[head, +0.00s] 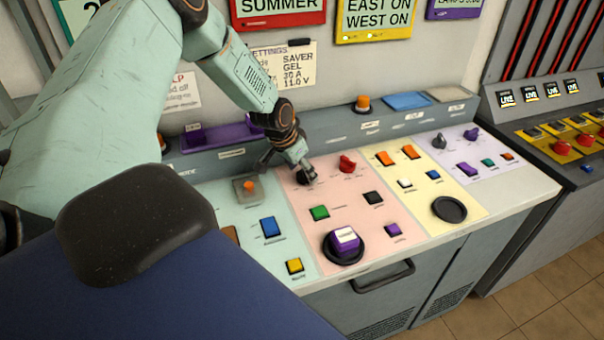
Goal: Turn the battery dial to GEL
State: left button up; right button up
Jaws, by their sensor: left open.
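My left gripper (287,164) reaches down over the pink section of the sloped control console (530,187). Its fingers are spread. A small black dial (307,178) sits right at the fingertips, partly covered by them; I cannot tell whether they touch it. A red dial (347,163) stands just right of it, free of the gripper. The labels are too small to read, so I cannot confirm which is the battery dial or where it points. A settings note (298,66) on the wall reads SAVER, GEL, 30 A, 11.0 V. My right gripper is out of view.
Orange rockers (411,152) lie to the right. A raised ledge (330,135) runs behind the panel.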

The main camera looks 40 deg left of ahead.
pick_arm(q)
jog(key=shift+w+f, duration=0.2)
jog(key=shift+f, duration=0.2)
